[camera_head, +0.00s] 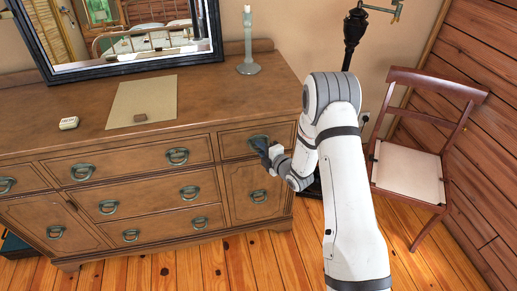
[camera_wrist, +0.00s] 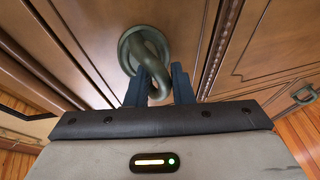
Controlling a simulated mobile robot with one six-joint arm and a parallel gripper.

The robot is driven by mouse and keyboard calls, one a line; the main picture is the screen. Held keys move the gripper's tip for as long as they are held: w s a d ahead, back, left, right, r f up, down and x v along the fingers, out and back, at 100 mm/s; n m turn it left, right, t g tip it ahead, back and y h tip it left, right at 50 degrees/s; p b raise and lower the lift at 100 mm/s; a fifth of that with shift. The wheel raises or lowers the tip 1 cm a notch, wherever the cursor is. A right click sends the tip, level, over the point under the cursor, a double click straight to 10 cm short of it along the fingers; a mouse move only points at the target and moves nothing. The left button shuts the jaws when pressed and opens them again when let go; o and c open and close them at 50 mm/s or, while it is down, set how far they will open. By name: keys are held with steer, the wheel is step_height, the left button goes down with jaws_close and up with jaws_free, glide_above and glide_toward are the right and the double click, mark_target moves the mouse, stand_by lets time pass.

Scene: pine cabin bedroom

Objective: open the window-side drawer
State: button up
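The wooden dresser has a small top-right drawer (camera_head: 232,143) whose front looks flush with the frame. Its green metal ring handle (camera_wrist: 152,55) hangs from a round backplate in the wrist view. My gripper (camera_head: 268,152) is at this drawer front in the head view. In the wrist view my gripper's two dark fingers (camera_wrist: 160,84) stand on either side of the ring's lower part, close against it, and look shut on it. In the head view the fingers and my wrist partly cover the handle.
Other drawers and doors with similar handles fill the dresser front, including a right lower door (camera_head: 257,190). A mirror (camera_head: 120,35), a candlestick (camera_head: 248,45) and a mat (camera_head: 142,100) are on top. A chair (camera_head: 410,170) stands to the right. The floor before the dresser (camera_head: 200,270) is clear.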

jaws_close()
